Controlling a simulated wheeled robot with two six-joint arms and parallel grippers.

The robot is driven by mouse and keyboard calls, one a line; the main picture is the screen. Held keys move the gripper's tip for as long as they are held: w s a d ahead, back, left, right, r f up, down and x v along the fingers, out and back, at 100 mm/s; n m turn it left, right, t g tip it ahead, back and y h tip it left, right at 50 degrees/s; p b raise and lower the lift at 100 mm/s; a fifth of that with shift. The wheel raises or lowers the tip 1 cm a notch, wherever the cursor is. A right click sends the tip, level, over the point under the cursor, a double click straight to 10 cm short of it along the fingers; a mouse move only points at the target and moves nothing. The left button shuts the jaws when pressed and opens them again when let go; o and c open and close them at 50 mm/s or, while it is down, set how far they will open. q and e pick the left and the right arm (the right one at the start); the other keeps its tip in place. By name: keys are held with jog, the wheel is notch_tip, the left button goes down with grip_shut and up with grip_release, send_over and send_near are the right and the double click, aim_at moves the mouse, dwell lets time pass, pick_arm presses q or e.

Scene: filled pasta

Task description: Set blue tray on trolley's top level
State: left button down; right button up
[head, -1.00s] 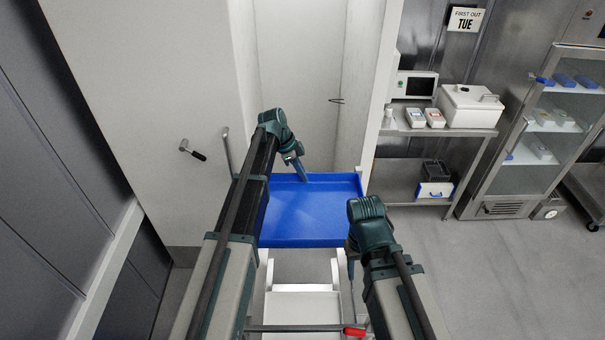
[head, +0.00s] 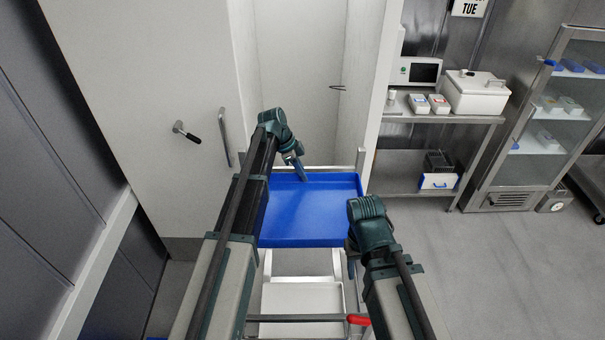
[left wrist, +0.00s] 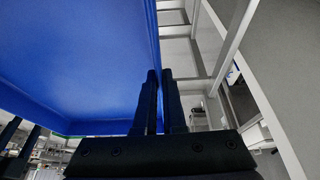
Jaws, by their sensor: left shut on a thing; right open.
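The blue tray (head: 312,215) is level in the middle of the head view, above the trolley (head: 302,297), which shows below its near edge. I cannot tell whether the tray touches the trolley. My left gripper (head: 302,178) is at the tray's far edge. In the left wrist view its fingers (left wrist: 158,100) are shut on the wall of the tray (left wrist: 75,60). My right gripper (head: 351,268) is at the tray's near right corner, open; its fingertips are mostly hidden by my wrist. The trolley's top level is mostly hidden under the tray.
The trolley has a bar with a red end (head: 358,319) nearest me. A white door with a black-gripped handle (head: 187,132) stands left. A steel table (head: 450,117) and glass-fronted cabinet (head: 540,120) are on the right. The floor at right (head: 500,265) is clear.

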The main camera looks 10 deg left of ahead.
aim_at(303, 188)
pick_arm(q)
jog(key=shift+f+b, duration=3.15)
jog(key=shift+f, duration=0.4)
jog(key=shift+f+b, duration=0.5)
jog(key=shift+b, duration=0.05)
jog(key=shift+s+a+f, duration=0.1)
jog(key=shift+s+f, duration=0.05)
jog(key=c, duration=0.9)
grip_release()
jog(key=shift+b, duration=0.3)
jog(key=shift+f, duration=0.1)
